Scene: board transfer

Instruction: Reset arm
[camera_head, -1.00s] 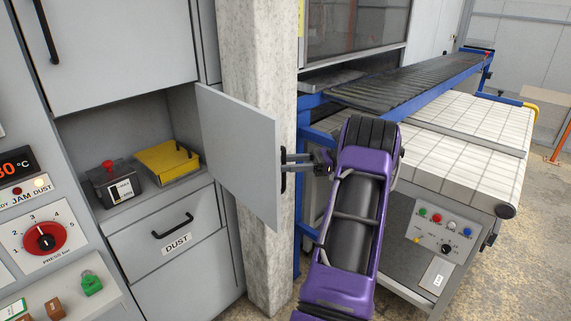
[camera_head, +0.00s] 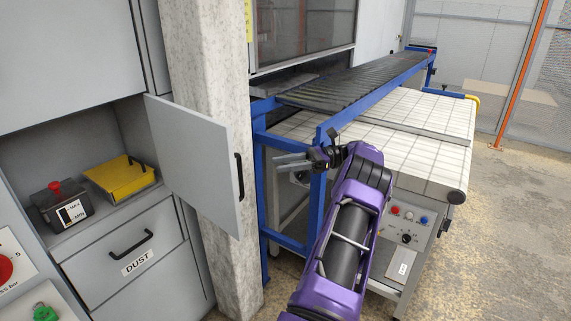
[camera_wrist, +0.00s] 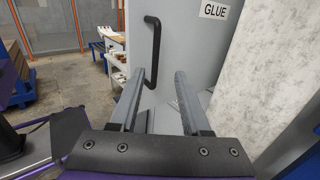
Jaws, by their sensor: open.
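My gripper (camera_head: 290,162) is open and empty, just right of an open grey cabinet door (camera_head: 195,160) in the head view. A gap shows between its fingertips and the door's black handle (camera_head: 239,180). In the wrist view my gripper's two fingers (camera_wrist: 162,85) are spread, with the black handle (camera_wrist: 152,50) beyond and between them. The grey door (camera_wrist: 178,45) there carries a GLUE label (camera_wrist: 214,9).
A concrete pillar (camera_head: 190,60) stands behind the door. The open compartment holds a black box (camera_head: 62,207) and a yellow box (camera_head: 120,177). Floor is free at right.

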